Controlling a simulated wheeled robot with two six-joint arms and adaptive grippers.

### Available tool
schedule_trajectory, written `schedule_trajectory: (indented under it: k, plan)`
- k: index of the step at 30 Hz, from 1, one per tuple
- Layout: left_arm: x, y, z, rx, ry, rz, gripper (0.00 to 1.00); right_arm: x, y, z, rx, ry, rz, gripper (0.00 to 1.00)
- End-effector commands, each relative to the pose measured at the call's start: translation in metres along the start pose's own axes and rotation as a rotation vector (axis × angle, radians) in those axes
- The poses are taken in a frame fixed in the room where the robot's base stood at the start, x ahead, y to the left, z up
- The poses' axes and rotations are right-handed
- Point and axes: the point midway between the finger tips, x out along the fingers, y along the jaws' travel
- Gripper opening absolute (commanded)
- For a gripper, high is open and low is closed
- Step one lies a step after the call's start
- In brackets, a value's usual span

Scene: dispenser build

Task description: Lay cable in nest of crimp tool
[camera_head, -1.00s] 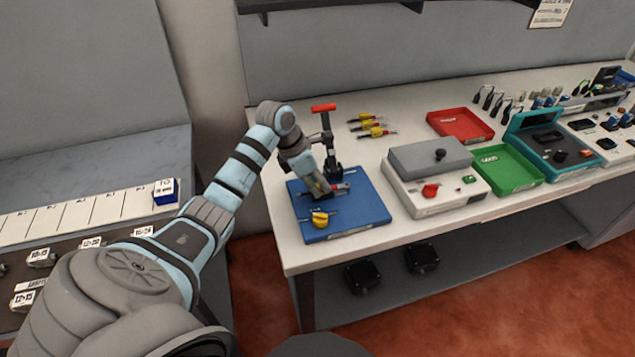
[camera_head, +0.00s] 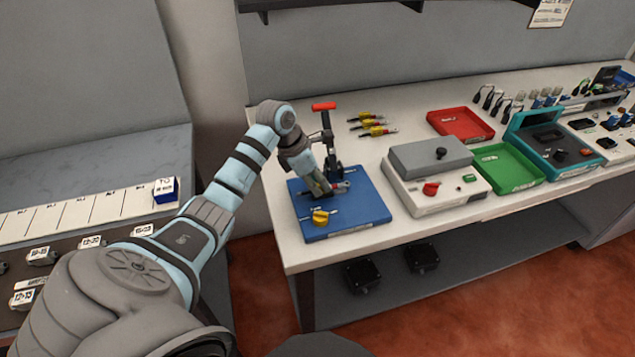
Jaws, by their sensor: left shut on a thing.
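The crimp tool (camera_head: 328,140), a dark upright press with a red handle on top, stands at the back of the blue mat. My left gripper (camera_head: 326,191) is just in front of its base, low over the mat, and is shut on a cable (camera_head: 341,187). A reddish end of the cable shows to the right of the fingers, close to the tool's base. Whether it rests in the nest cannot be told, as the gripper hides that spot. My right gripper is not in view.
The blue mat (camera_head: 365,212) also bears a yellow piece (camera_head: 320,217). To the right are a grey-white device (camera_head: 435,195), a red tray (camera_head: 461,125) and a green tray (camera_head: 508,165).

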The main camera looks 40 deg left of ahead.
Motion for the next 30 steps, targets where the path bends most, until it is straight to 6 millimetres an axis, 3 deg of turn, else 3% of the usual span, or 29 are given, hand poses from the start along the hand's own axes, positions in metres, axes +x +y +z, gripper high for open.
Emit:
schedule_trajectory:
  k: [11,12,15,23,27,30]
  plan:
    - [0.0062,-0.0038,-0.0050,-0.005,0.012,-0.015,0.00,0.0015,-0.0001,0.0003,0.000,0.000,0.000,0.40]
    - [0.0064,-0.0040,-0.0052,-0.005,0.013,-0.015,0.19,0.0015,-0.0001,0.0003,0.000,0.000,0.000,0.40]
    - [0.0066,-0.0039,-0.0057,-0.005,0.014,-0.015,0.35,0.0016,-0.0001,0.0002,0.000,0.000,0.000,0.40]
    - [0.0048,-0.0024,-0.0051,-0.005,0.011,-0.010,0.38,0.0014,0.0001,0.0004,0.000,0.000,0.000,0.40]
    - [0.0042,-0.0020,-0.0044,-0.004,0.009,-0.009,0.58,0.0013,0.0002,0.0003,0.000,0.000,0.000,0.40]
    - [0.0037,-0.0019,-0.0037,-0.004,0.008,-0.008,0.58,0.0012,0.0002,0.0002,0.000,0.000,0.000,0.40]
